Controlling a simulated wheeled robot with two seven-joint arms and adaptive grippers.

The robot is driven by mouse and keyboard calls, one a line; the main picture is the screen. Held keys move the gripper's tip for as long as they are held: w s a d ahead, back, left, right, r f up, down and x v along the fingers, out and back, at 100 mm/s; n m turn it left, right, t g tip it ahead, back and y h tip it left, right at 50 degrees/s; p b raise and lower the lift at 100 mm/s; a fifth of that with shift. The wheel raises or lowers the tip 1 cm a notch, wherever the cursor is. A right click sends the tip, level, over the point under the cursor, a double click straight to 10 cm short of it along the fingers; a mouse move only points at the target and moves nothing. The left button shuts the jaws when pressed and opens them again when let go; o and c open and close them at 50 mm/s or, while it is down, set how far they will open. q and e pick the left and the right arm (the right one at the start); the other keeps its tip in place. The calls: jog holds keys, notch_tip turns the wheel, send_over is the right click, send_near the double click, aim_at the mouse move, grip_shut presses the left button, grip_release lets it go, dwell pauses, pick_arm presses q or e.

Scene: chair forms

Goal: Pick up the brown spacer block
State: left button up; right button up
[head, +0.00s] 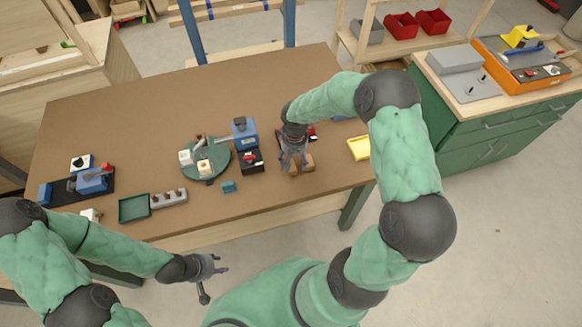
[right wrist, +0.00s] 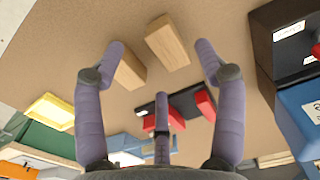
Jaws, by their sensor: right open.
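Two light-brown wooden blocks lie near each other on the brown table top. In the right wrist view, one block (right wrist: 168,42) lies ahead between my spread fingertips, and the other block (right wrist: 131,69) is beside my left-hand finger. I cannot tell which is the brown spacer block. In the head view a brown block (head: 307,161) shows partly behind my right gripper (head: 293,163). My right gripper (right wrist: 161,65) is open and empty above the blocks. My left gripper (head: 214,280) looks open and empty, off the table's front edge.
Blue-and-black equipment (head: 246,143) and a green round fixture (head: 205,160) stand left of my right gripper. A yellow tray (head: 359,147) lies to its right. A red part (right wrist: 205,105) on a dark base is close by. The table's back is clear.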

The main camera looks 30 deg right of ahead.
aim_at(293, 164)
notch_tip(293, 164, down, 5)
jog(key=shift+w+a+r+b, duration=0.1)
jog(key=shift+w+b, duration=0.05)
jog(key=shift+b, duration=0.35)
jog(key=shift+c, duration=0.3)
jog(key=shift+r, duration=0.1)
jog(key=c, duration=1.2)
